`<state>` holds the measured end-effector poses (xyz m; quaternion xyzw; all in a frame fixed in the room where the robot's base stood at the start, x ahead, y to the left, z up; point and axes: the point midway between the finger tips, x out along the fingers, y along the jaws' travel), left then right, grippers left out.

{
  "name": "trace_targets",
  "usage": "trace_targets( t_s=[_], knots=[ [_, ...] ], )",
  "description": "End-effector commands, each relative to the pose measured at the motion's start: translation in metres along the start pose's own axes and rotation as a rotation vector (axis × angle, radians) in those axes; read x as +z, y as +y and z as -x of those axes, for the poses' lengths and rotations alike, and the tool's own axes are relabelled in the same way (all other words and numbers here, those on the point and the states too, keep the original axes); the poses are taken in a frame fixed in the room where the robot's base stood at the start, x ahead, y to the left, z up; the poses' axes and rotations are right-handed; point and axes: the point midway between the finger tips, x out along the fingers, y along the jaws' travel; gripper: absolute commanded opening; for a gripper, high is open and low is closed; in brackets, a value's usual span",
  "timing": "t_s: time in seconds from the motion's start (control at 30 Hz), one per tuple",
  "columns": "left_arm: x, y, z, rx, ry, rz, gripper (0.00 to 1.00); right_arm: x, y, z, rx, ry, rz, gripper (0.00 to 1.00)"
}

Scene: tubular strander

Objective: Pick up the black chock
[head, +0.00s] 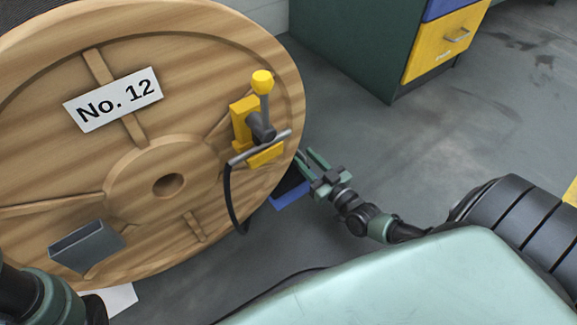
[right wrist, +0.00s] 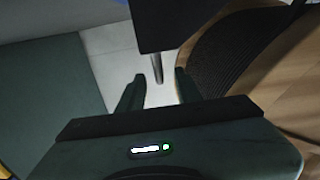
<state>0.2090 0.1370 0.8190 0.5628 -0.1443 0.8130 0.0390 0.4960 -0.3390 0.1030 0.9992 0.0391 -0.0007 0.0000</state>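My right gripper (head: 308,158) is at the right edge of the wooden reel, low near the floor. In the right wrist view its two fingers (right wrist: 160,78) stand apart with nothing clamped between them. Just beyond the fingertips is a dark block (right wrist: 178,24), which looks like the black chock, with a grey rod (right wrist: 157,68) sticking out toward the gap between the fingers. I cannot tell whether the fingers touch the rod. In the head view the block is mostly hidden by the reel and gripper. Only part of my left arm shows at lower left; its gripper does not show.
The large wooden reel (head: 225,65) labelled No. 12 fills the left. A yellow clamp (head: 240,120) with a knobbed lever is on its face. A blue thing (head: 289,199) lies by its edge. A green cabinet (head: 345,45) stands behind. The floor (head: 430,130) at right is clear.

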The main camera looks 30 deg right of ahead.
Motion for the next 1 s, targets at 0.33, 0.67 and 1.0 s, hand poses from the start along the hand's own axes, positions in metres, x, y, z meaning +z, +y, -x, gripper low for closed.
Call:
trace_targets(
  t_s=[0.33,0.67,1.0],
  knots=[
    [-0.011,0.006,0.031,0.000,0.000,0.000,0.94,0.002,0.000,-0.037,-0.001,0.002,0.000,0.34],
    [-0.010,0.006,0.030,0.001,0.000,0.000,0.94,0.001,0.000,-0.038,0.000,0.001,0.000,0.04],
    [-0.010,0.006,0.030,0.001,0.000,0.001,0.94,0.001,0.000,-0.038,0.000,0.001,0.000,0.00]
  ],
)
